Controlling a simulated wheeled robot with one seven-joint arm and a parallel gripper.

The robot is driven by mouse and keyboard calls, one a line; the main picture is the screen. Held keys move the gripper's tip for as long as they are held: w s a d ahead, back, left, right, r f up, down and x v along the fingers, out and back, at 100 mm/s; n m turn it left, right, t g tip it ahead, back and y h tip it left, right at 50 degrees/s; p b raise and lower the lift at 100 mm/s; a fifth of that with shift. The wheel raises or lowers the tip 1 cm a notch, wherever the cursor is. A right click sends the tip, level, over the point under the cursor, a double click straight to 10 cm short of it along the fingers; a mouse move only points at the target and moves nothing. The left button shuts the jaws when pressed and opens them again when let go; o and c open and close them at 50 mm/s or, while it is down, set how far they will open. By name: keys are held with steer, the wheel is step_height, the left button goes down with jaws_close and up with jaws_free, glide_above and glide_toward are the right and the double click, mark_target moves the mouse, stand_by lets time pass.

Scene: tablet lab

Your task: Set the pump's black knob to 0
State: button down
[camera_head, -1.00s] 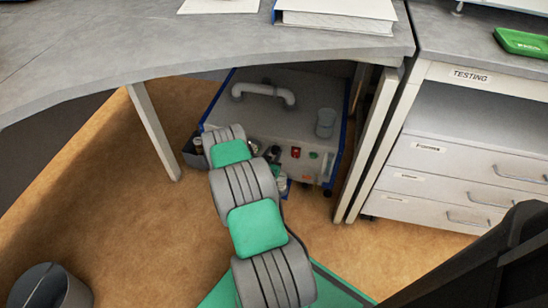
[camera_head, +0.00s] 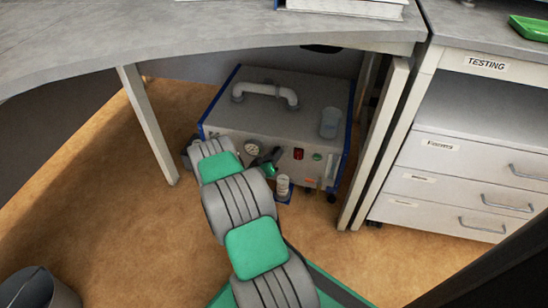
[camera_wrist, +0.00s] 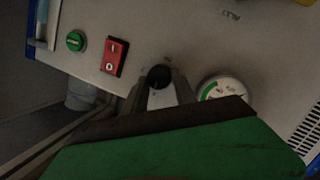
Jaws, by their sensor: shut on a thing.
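The pump (camera_head: 230,111) is a grey box with blue edges and a pipe handle, standing on the floor under the desk. Its black knob (camera_wrist: 158,76) is in the wrist view between the two fingers of my gripper (camera_wrist: 158,88), which are shut on it. In the head view my gripper (camera_head: 268,162) is at the pump's front panel, right of the gauge (camera_head: 252,147), and the knob is hard to make out. The round gauge (camera_wrist: 225,86) lies right of the knob in the wrist view. The knob's scale and setting are not readable.
A red switch (camera_head: 298,154) and a green button (camera_head: 317,157) are on the panel near my gripper.

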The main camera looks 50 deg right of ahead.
stand_by(0.4)
steer(key=c, duration=1)
jaws_free()
steer(key=p+v, duration=0.2)
steer(key=v, duration=0.5)
steer(key=shift+a+p, duration=0.3)
steer(key=shift+a, duration=0.05)
steer(key=shift+s, duration=0.15)
